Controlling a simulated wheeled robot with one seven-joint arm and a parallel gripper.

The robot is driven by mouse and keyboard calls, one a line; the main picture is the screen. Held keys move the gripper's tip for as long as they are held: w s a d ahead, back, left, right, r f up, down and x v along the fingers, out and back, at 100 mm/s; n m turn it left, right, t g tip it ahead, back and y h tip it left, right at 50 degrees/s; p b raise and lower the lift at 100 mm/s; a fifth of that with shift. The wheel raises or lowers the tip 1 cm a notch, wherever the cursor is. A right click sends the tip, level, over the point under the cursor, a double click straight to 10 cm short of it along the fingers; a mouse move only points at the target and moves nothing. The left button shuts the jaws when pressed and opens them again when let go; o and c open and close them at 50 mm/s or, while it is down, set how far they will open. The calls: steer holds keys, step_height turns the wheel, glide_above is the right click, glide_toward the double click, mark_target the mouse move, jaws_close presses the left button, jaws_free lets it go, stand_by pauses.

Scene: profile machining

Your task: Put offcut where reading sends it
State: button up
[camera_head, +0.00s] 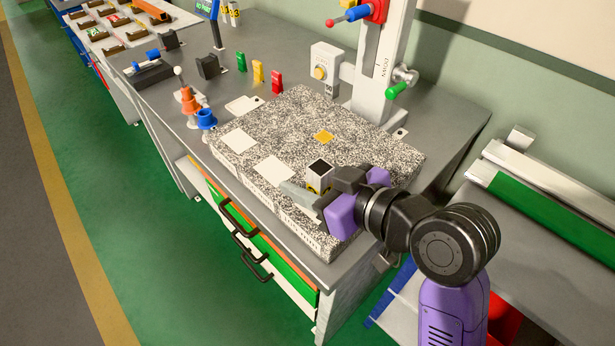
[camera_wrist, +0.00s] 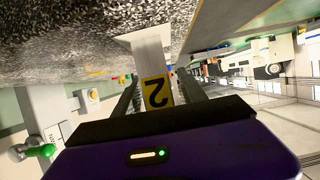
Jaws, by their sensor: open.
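The offcut, a pale block (camera_head: 319,174) with a dark top face, stands on the speckled granite plate (camera_head: 300,110) near its front right. In the wrist view the pale block (camera_wrist: 150,52) carries a yellow label with a black 2, upside down there. My gripper (camera_head: 308,194) is open at the block, with its fingers on either side in the wrist view (camera_wrist: 157,88). Whether the fingers touch it cannot be told. A white height gauge (camera_head: 376,75) with a red and blue head stands behind the plate. No reading is legible.
White pads (camera_head: 239,141) and a yellow square (camera_head: 324,136) lie on the plate. Coloured drawers (camera_head: 262,250) are below the front edge; trays (camera_head: 115,28) stand far left.

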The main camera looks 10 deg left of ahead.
steer(key=v, duration=1.2)
steer(key=s+d+f+m+t+h, duration=0.3)
steer(key=s+d+f+m+h, duration=0.15)
steer(key=f, duration=0.35)
steer(key=s+d+f+m+t+h, duration=0.2)
steer(key=s+d+f+m+h, duration=0.15)
steer(key=d+f+m, duration=0.35)
steer(key=s+d+h, duration=0.1)
steer(key=s+d, duration=0.1)
steer(key=s, duration=0.7)
steer(key=s+d+n+t+h, duration=0.1)
steer(key=s+d, duration=0.1)
steer(key=s, duration=0.7)
steer(key=shift+d+t+h, duration=0.3)
steer(key=shift+d, duration=0.1)
